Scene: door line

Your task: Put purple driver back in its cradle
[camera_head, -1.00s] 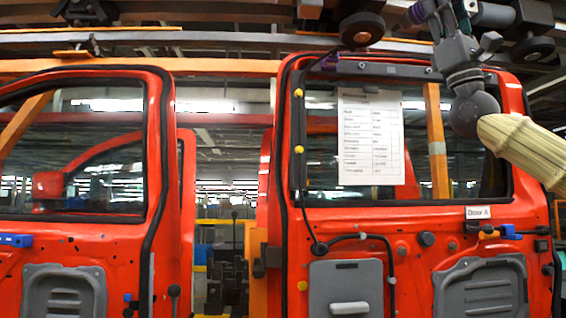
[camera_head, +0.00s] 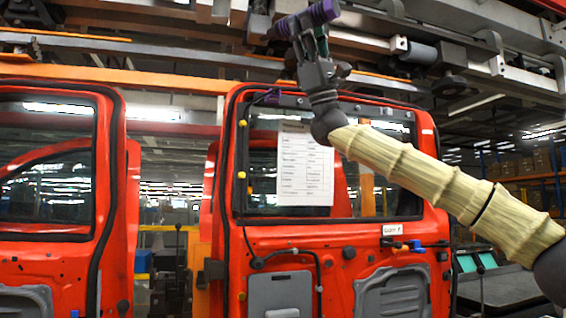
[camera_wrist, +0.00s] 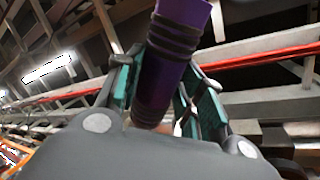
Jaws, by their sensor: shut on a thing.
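The purple driver (camera_head: 324,12) is at the top of the head view, purple with dark bands, lying slightly tilted across the fingers of my gripper (camera_head: 308,40). In the wrist view the purple driver (camera_wrist: 154,88) sits between the teal-lined fingers of my gripper (camera_wrist: 160,72), its upper end running out of the picture. My gripper is shut on it, raised in front of the overhead beams and above the red door (camera_head: 340,238). A small purple piece (camera_head: 272,97) shows at the door's upper window frame; I cannot tell what it is. I cannot make out the cradle.
A paper list (camera_head: 305,165) hangs on the door's window. A label (camera_head: 403,229) and a blue tool (camera_head: 416,246) are on the door's right side. Overhead rails (camera_head: 160,50) run close behind my gripper. Shelves with boxes (camera_head: 515,165) stand far right.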

